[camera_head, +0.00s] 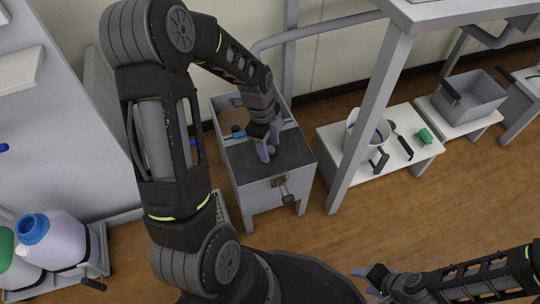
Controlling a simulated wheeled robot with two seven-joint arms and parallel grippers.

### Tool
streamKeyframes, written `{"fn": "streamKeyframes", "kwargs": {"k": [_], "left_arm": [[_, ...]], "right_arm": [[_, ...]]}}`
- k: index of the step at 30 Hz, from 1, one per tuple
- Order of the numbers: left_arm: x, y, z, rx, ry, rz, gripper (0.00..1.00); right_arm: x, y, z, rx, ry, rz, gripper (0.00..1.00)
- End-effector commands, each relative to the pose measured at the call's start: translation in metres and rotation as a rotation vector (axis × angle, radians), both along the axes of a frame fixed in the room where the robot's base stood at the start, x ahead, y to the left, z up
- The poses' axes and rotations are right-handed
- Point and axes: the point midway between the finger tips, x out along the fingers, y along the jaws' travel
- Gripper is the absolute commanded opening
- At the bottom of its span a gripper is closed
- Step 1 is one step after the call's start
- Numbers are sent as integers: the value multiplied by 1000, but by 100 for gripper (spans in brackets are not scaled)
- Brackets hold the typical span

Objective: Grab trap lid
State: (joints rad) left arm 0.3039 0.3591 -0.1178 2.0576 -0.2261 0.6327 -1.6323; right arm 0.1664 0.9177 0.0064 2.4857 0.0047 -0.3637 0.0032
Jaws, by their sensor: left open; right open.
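The trap is a grey metal box (259,198) on the floor in the middle of the head view. Its dark flat top surface (290,150), which looks like the lid, sits inside the raised rim. My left gripper (266,155) points down over this dark surface with its fingers apart. A small dark knob (271,148) shows at the fingertips; I cannot tell whether the fingers touch it. My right gripper (368,280) is low at the bottom right, open and empty, well away from the box.
Right of the box, a white low table (384,179) holds a white bucket (381,128), a dark-handled tool (402,142) and a green block (425,136). A grey table leg (372,110) stands between. Jugs (62,240) stand at lower left. The wooden floor in front is clear.

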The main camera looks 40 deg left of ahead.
Motion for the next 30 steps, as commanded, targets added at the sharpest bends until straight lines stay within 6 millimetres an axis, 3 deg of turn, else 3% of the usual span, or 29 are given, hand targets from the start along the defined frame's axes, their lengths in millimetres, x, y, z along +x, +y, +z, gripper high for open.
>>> {"fn": "streamKeyframes", "kwargs": {"k": [14, 30], "left_arm": [[0, 0, 1, 0, 0, 0, 52], [0, 0, 1, 0, 0, 0, 9]], "right_arm": [[0, 0, 1, 0, 0, 0, 53], [0, 0, 1, 0, 0, 0, 53]]}}
